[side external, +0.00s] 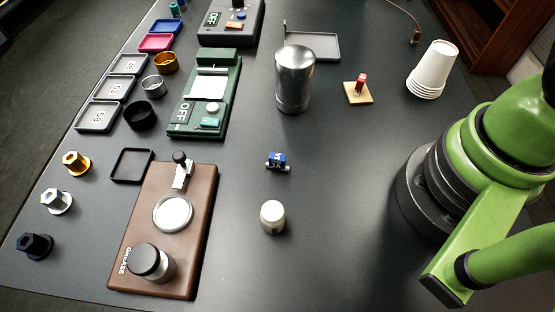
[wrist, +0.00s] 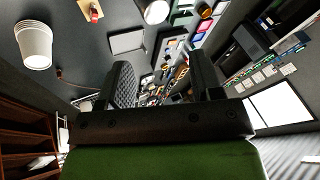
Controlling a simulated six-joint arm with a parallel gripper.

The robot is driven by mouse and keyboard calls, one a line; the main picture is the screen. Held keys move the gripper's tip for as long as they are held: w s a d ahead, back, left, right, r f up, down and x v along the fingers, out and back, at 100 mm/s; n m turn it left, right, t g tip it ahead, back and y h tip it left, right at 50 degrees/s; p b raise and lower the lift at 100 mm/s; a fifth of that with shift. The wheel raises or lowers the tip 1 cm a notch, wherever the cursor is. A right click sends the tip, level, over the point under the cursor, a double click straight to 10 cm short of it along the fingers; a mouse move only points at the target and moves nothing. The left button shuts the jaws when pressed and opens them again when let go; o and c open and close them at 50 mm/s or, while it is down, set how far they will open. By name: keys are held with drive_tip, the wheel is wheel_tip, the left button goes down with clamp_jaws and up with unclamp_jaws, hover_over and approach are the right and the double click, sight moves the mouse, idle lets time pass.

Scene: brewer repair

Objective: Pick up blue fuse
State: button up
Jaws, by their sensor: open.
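The blue fuse (side external: 278,161) is a small blue piece with metallic ends. It lies on the dark table near the middle of the side view, between the steel canister and a small white-lidded jar. I cannot make it out in the wrist view. My gripper (wrist: 165,76) shows in the wrist view with its two dark fingers wide apart and nothing between them. The gripper is outside the side view, where only my green arm shows at the right. The gripper is away from the fuse.
A steel canister (side external: 295,80) stands behind the fuse and a white-lidded jar (side external: 272,218) in front. A brown grease board (side external: 196,240) and a green device (side external: 223,118) lie to the left. White cups (side external: 433,70) and a red switch on a wooden base (side external: 358,93) are back right.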

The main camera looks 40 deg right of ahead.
drive_tip(key=w+a+f+m+g, duration=0.2)
drive_tip(key=w+a+f+g, duration=0.1)
drive_tip(key=w+a+f, duration=0.2)
drive_tip(key=m+g+h, duration=0.2)
drive_tip(key=m+g, duration=0.1)
drive_tip(key=m, duration=0.1)
hover_over(278, 155)
wheel_tip(278, 155, down, 14)
wheel_tip(278, 155, down, 4)
drive_tip(key=shift+s+a+f, duration=0.1)
drive_tip(key=shift+f, duration=0.15)
drive_tip(key=shift+w+d+f, duration=0.1)
drive_tip(key=shift+f, duration=1.45)
drive_tip(key=shift+w+d+f, duration=0.1)
drive_tip(key=shift+f, duration=1.4)
drive_tip(key=shift+c, duration=0.2)
drive_tip(key=c, duration=0.7)
